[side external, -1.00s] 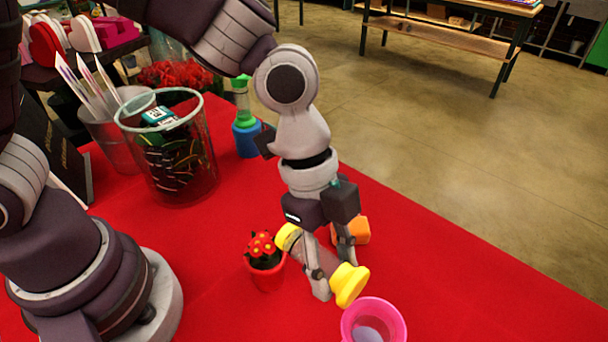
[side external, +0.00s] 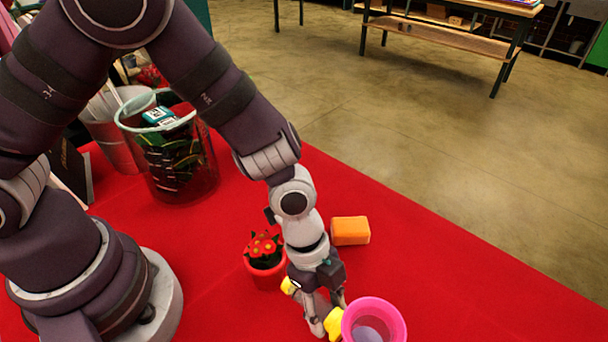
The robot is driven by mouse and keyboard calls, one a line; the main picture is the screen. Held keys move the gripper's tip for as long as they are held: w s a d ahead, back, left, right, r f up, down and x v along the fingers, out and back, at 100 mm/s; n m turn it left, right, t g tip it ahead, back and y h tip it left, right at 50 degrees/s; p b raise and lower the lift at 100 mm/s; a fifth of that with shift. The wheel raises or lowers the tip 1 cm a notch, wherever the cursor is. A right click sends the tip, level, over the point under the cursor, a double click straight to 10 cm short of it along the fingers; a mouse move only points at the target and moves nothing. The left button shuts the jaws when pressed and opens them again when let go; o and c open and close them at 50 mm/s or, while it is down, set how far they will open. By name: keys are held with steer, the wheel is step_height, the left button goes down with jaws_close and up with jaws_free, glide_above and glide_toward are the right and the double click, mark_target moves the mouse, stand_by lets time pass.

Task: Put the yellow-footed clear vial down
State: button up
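The yellow-footed clear vial (side external: 334,324) lies across my gripper (side external: 325,318), tilted, with its yellow foot at the lower right and its yellow other end at the left. My gripper points down, and its fingers are around the vial's clear middle, which is mostly hidden. The foot is close to the pink cup (side external: 374,305), which partly covers it. I cannot tell whether the vial touches the table.
A red pot with a red flower (side external: 265,262) stands just left of my gripper. An orange block (side external: 350,230) lies behind it. A clear bin (side external: 170,150) stands at the back left. The red table (side external: 450,270) is clear on the right.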

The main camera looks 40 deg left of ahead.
steer(key=o, duration=0.5)
steer(key=shift+c, duration=0.2)
steer(key=shift+r, duration=0.1)
steer(key=a+r+n+t, duration=0.1)
steer(key=a+r+n, duration=0.2)
steer(key=a+r, duration=0.2)
steer(key=w+a+r+n+t+y, duration=0.1)
steer(key=a+r+n, duration=0.3)
steer(key=r, duration=0.7)
steer(key=shift+a+r+t, duration=0.35)
steer(key=shift+a+t, duration=0.25)
steer(key=shift+a, duration=0.65)
steer(key=shift+o, duration=0.8)
steer(key=s+a+r+n+t+y, duration=0.2)
steer(key=s+a+r+n, duration=0.1)
steer(key=a+n, duration=0.6)
steer(key=shift+s+r+n+t+y, duration=0.2)
steer(key=shift+s+n+t+y, duration=0.1)
steer(key=shift+n, duration=0.7)
